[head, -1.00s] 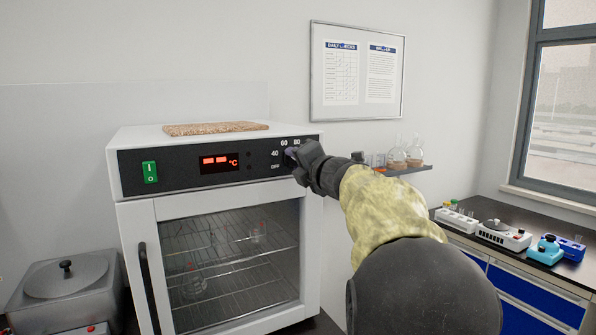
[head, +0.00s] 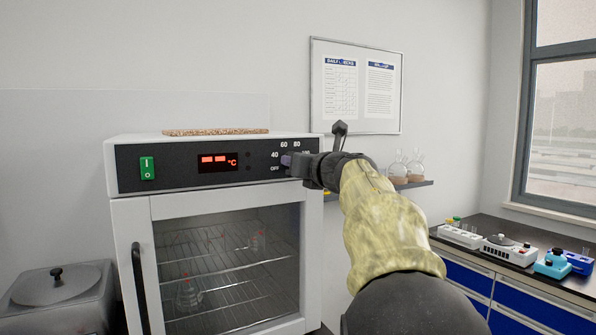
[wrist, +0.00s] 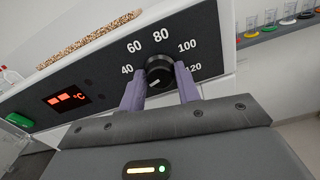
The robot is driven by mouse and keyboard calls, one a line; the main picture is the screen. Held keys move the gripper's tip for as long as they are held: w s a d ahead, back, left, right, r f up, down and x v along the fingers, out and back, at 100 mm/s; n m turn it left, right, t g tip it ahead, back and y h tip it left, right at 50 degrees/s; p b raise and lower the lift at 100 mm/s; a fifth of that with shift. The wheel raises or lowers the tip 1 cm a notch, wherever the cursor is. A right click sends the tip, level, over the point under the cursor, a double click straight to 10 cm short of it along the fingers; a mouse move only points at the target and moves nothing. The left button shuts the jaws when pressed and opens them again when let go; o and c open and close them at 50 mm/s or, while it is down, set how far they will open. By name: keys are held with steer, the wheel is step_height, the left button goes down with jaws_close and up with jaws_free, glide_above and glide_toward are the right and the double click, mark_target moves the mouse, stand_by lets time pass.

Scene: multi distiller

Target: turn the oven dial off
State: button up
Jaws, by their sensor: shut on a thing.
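The oven (head: 215,210) stands at the left in the head view, with a black control panel across its top front. The round black dial (wrist: 159,71) shows in the wrist view below the 60 and 80 marks. A small pale mark is at its lower left edge. My gripper (wrist: 160,88) is shut on the dial, one purple finger on each side. In the head view my gripper (head: 287,160) is at the right end of the panel and hides the dial.
A green power switch (head: 148,168) and a lit red display (head: 219,162) are on the panel. A speckled board (head: 215,132) lies on the oven. A wall shelf (head: 412,184) with flasks is beyond my arm. A bench (head: 480,235) with instruments is at the right.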

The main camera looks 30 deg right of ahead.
steer(key=shift+n+b, duration=0.45)
steer(key=shift+n, duration=0.45)
steer(key=o, duration=0.9)
steer(key=shift+w, duration=0.1)
steer(key=s, duration=0.5)
steer(key=s+b, duration=0.1)
steer(key=s, duration=1.1)
steer(key=shift+s+d+b, duration=0.25)
steer(key=shift+d+b, duration=0.05)
steer(key=shift+b, duration=0.1)
